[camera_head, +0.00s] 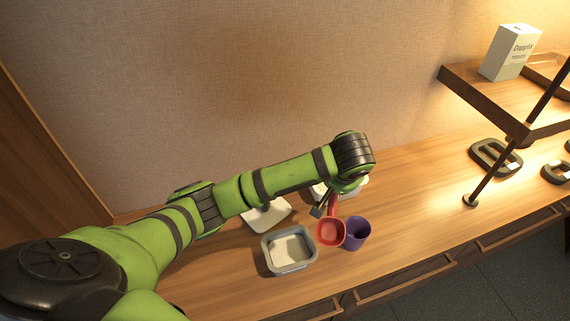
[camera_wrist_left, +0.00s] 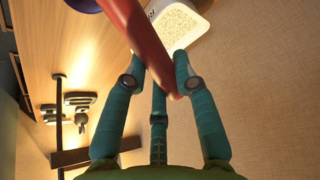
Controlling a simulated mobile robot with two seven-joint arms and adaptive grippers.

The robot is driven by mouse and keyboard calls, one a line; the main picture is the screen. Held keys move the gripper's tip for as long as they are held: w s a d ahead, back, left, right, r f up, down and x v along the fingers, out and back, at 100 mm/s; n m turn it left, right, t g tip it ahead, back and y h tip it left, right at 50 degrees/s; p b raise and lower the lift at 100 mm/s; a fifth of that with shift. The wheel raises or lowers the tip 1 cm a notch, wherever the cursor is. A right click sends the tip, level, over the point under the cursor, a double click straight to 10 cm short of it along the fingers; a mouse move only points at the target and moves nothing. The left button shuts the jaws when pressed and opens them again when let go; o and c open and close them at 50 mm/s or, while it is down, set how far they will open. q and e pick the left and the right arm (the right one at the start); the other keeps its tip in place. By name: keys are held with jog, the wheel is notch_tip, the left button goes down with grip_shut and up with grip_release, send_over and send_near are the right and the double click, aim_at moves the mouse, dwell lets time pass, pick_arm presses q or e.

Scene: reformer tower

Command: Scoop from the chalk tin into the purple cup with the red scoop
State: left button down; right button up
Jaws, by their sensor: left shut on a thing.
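My left gripper (camera_head: 332,199) is shut on the handle of the red scoop (camera_head: 331,232). In the left wrist view, the gripper (camera_wrist_left: 158,78) has its fingers around the red handle (camera_wrist_left: 150,45). The scoop's bowl faces up and looks empty, between the tin and the cup; its height above the counter is hard to tell. The purple cup (camera_head: 357,234) stands upright just right of the bowl; a bit of it shows in the left wrist view (camera_wrist_left: 85,4). The grey-blue tin (camera_head: 291,268), probably the chalk tin, holds pale powder left of the scoop. My right gripper is out of view.
A white flat tray (camera_head: 262,219) lies behind the tin. A white container (camera_wrist_left: 202,5) with beige grains stands behind the scoop, partly hidden by my gripper in the head view. The wooden counter (camera_head: 420,205) is clear right of the cup, up to a shelf post (camera_head: 487,179).

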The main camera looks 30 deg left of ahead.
pick_arm(q)
jog(key=s+a+r+n+t+y+p, duration=0.2)
jog(key=s+a+n+y+p, duration=0.3)
jog(key=a+p, duration=0.5)
jog(key=shift+s+t+y+p, duration=0.3)
jog(key=shift+s+y+p, duration=0.6)
jog(key=shift+s, duration=0.25)
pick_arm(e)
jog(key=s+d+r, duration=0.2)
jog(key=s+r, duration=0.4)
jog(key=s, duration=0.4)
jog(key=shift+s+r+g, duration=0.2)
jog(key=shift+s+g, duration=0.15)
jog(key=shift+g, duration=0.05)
